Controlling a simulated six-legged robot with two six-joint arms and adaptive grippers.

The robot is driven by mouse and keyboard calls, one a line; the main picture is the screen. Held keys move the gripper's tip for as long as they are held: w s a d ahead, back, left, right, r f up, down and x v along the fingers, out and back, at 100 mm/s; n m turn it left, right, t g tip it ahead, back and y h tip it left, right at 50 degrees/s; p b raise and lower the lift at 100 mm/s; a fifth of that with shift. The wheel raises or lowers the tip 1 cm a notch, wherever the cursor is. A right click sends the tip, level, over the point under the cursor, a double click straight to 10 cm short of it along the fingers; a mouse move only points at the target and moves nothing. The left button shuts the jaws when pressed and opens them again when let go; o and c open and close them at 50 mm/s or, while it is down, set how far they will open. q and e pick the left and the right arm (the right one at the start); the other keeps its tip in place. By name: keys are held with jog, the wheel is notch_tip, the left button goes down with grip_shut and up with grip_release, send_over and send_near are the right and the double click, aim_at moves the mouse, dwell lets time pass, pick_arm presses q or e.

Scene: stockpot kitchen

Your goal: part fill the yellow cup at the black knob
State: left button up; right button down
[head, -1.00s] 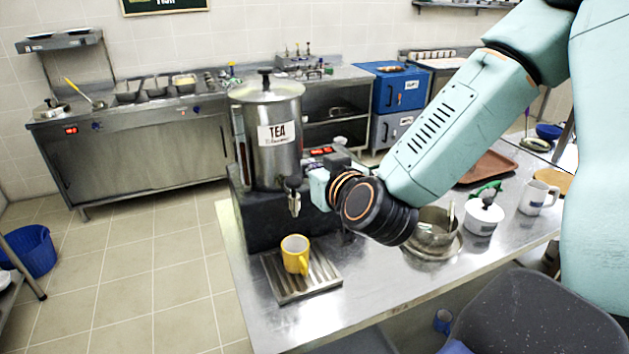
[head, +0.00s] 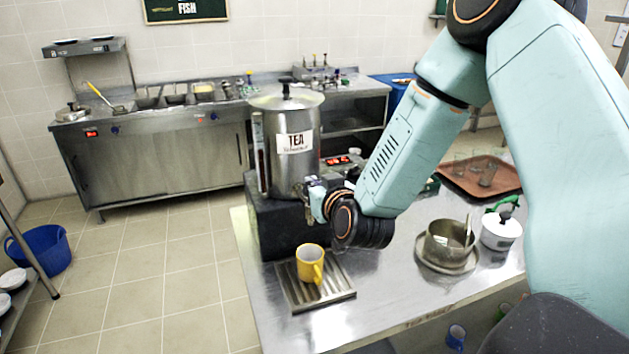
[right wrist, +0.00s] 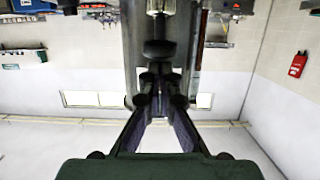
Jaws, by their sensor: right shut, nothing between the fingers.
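The yellow cup (head: 310,264) stands upright on the ribbed drip tray (head: 291,296), below the tap side of the steel urn (head: 293,165) labelled TEA. My right gripper (head: 307,189) is at the urn's tap in the head view and covers most of it. In the right wrist view, my right gripper (right wrist: 157,82) has its fingers together and empty, close to the black knob (right wrist: 158,50) in front of the urn's metal body. I cannot tell whether the fingers touch the knob. The liquid level in the cup is not clear. My left gripper is not in view.
The urn stands on a black block (head: 270,219) on the steel table. A steel pot (head: 445,248) on a plate and a white lidded pot (head: 500,231) stand right of my forearm. A brown tray (head: 455,180) lies farther back. The table's left edge is near the drip tray.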

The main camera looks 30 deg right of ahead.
jog(key=shift+d, duration=0.15)
jog(key=shift+s+f+b, duration=0.1)
jog(key=shift+f+b, duration=0.45)
jog(key=shift+f, duration=0.4)
jog(key=shift+s+f, duration=0.1)
jog(key=shift+f, duration=0.1)
dwell(1.1)
